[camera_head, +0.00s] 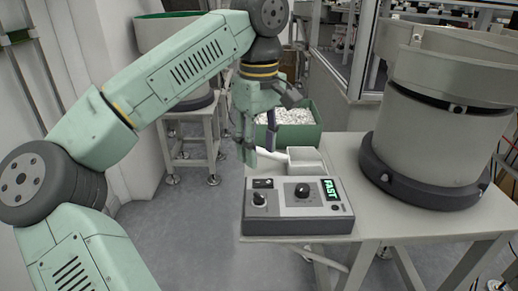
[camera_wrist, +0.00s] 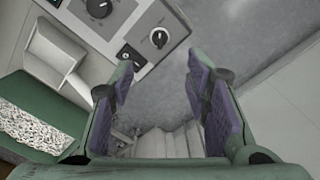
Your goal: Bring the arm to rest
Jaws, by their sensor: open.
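My gripper (camera_head: 260,145) hangs from the arm in the middle of the head view, pointing down, just left of and behind the control box (camera_head: 297,212). In the wrist view my gripper (camera_wrist: 165,85) has its two purple-padded fingers spread well apart, with nothing between them. It is open and empty, with grey floor and pale steps or slats seen beyond the fingers. The control box has knobs, a switch and a lit green display reading FAST. Part of the box also shows at the top of the wrist view (camera_wrist: 128,30).
A grey table (camera_head: 345,165) carries the box, a small white chute (camera_head: 305,160) and a large bowl feeder (camera_head: 432,120). A green bin (camera_head: 300,133) of white pieces stands behind. Another feeder on a stand (camera_head: 190,130) is at back left. Floor (camera_head: 190,225) left of the table is clear.

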